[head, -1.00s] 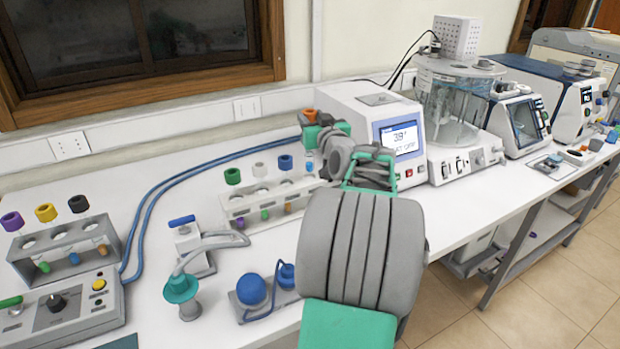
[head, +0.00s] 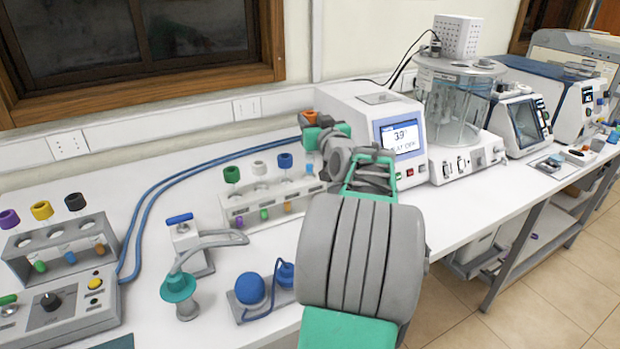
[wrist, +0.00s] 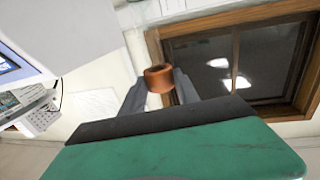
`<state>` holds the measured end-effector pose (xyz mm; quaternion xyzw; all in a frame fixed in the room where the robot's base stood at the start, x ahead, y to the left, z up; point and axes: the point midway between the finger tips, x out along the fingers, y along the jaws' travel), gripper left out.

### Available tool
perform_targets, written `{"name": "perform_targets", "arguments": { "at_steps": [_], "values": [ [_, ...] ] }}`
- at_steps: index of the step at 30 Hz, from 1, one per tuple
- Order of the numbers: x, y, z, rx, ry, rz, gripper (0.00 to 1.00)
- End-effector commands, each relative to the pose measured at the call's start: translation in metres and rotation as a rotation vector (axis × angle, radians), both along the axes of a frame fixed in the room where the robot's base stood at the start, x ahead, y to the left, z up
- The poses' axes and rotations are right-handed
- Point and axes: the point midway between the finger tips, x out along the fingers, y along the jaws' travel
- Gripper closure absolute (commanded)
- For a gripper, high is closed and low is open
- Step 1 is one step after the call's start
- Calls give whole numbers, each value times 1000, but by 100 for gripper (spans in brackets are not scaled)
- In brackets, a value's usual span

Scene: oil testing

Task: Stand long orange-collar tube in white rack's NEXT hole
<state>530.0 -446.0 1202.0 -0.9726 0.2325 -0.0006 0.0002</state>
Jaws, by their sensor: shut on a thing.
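My gripper (head: 321,133) is shut on the orange-collar tube (head: 311,116) and holds it high, over or near the right end of the white rack. The orange collar (wrist: 158,78) shows between the two fingers in the wrist view. Most of the tube is hidden by the fingers; a light-blue bit below the gripper may be its lower end. The white rack (head: 229,207) stands on the bench, holding tubes with green (head: 232,174), white (head: 259,168) and blue (head: 285,161) collars in a row. Its right end is partly hidden by my arm, so I cannot tell whether the tube touches it.
A grey rack (head: 18,268) with purple, yellow and black collars stands at left, behind a control box (head: 60,318). A teal-topped stand (head: 178,288) and blue bulb (head: 250,289) are in front. A white machine with a screen (head: 400,136) stands close right of the gripper.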

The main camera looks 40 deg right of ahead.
Motion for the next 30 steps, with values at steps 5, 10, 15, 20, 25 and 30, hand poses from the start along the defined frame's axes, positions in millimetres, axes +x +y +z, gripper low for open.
{"name": "perform_targets", "arguments": {
  "at_steps": [5,10,15,20,25,30],
  "values": [
    [0,0,-7,-1,0,0,100],
    [0,0,-12,-1,0,0,100],
    [0,0,-17,0,-1,0,100],
    [0,0,-18,0,0,0,100],
    [0,0,-17,0,0,0,100],
    [0,0,-22,0,0,0,100]
  ]
}}
